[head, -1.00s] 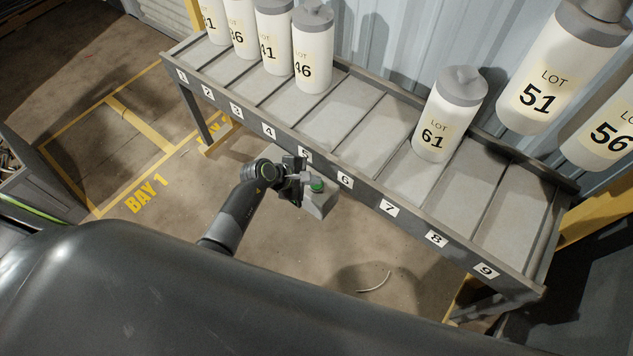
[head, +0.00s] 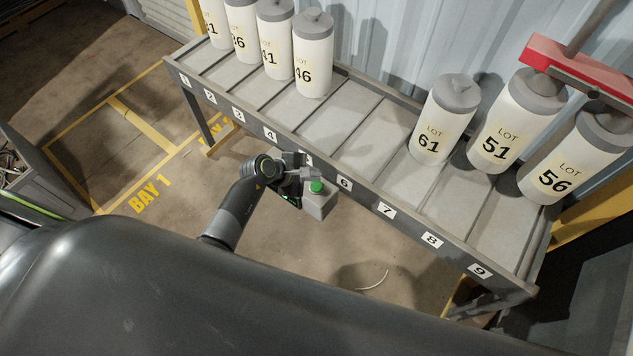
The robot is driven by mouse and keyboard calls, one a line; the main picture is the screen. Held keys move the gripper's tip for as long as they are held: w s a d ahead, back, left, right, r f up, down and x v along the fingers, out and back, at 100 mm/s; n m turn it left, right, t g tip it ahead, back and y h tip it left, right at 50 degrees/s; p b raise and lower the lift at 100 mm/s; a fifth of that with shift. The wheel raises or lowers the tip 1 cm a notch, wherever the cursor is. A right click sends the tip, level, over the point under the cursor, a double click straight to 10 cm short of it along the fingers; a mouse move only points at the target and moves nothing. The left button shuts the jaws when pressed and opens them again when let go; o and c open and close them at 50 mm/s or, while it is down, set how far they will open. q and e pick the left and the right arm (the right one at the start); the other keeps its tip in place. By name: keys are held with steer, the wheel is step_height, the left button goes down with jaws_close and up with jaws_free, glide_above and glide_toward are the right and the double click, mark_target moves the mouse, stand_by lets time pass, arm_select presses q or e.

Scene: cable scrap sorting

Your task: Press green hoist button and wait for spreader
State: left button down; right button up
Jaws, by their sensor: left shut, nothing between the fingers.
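The green button (head: 316,187) sits on top of a small grey box (head: 319,206) in front of the rack, near label 6. My left gripper (head: 308,174) is shut and empty, with its tips right by the button; I cannot tell if they touch it. The red spreader (head: 580,68) is at the upper right, over the bottles LOT 51 (head: 505,125) and LOT 56 (head: 570,165). Both bottles are upright at the rack's right end, and the spreader is low at their caps. Whether it still grips them is unclear. My right gripper is not in view.
The rack (head: 358,195) has numbered lanes. The bottle LOT 61 (head: 443,118) stands left of LOT 51, and several bottles stand at the left end. The middle lanes are empty. A cable scrap (head: 373,281) lies on the floor. A bin (head: 45,180) is at the left.

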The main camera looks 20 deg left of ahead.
arm_select(q)
steer(key=shift+r+p, duration=0.95)
steer(key=shift+r, duration=0.5)
steer(key=shift+f, duration=0.1)
